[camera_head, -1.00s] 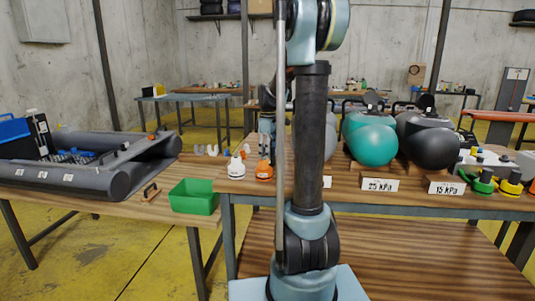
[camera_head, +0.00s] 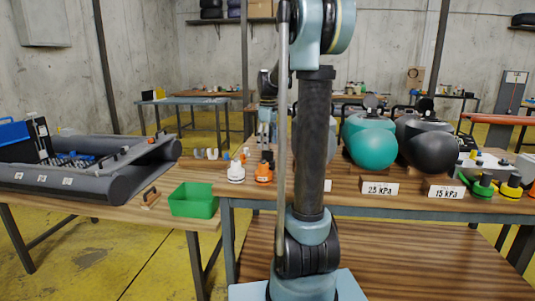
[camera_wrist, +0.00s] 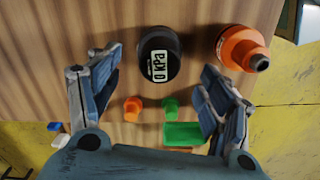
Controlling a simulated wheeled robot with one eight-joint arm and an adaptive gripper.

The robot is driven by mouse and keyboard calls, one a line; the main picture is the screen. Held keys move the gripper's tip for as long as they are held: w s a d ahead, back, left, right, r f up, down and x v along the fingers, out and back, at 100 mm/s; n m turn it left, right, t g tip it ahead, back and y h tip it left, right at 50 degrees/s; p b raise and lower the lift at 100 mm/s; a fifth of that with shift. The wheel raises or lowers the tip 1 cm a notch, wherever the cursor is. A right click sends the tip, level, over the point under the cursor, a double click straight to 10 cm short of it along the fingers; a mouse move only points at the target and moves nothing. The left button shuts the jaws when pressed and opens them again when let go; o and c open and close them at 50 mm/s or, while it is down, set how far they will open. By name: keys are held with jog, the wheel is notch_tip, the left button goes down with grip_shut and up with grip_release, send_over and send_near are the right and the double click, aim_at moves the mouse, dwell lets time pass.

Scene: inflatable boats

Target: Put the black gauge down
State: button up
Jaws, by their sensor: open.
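The black gauge, a round dark body with a white "0 kPa" label (camera_wrist: 158,62), is on the wooden tabletop in the wrist view. My gripper (camera_wrist: 160,82) is open, its blue-grey fingers spread to either side of the gauge on the near side, with a gap showing at both sides. I cannot make out the black gauge clearly in that view.
A white piece (camera_head: 236,172), a teal float (camera_head: 371,143) and a black float (camera_head: 432,147) are on the bench. A green bin (camera_head: 193,200) sits on the left table beside a grey boat (camera_head: 75,182).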

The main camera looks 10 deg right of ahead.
notch_tip(320, 180, up, 6)
jog(key=s+f+m+t, duration=0.1)
jog(key=s+f+m, duration=0.25)
jog(key=s, duration=0.65)
jog(key=s+f+m, duration=0.2)
jog(key=s+f, duration=0.2)
jog(key=s, duration=0.6)
jog(key=s+f+m+t, duration=0.1)
jog(key=s+f+m, duration=0.5)
jog(key=s+f, duration=0.9)
jog(key=shift+d, duration=0.15)
jog(key=shift+w+f, duration=0.25)
jog(key=shift+w, duration=0.2)
